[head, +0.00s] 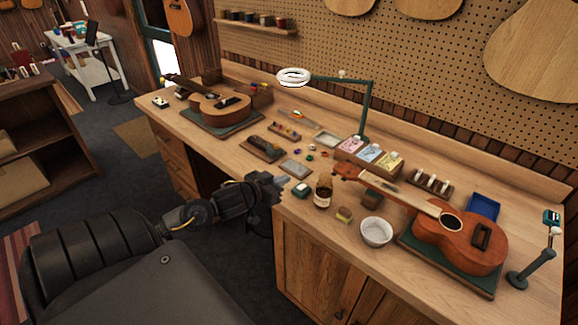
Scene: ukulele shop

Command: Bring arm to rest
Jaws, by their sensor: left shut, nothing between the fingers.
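My left arm comes in from the lower left in the head view, bent at the elbow. Its gripper (276,184) is shut and empty. My right gripper is not in view.
A ukulele (462,238) lies on a green mat at the right, and another (219,107) at the far left end. A white bowl (376,232) stands near the front edge. A green lamp (364,108) rises at the back. Floor (110,165) is open at left.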

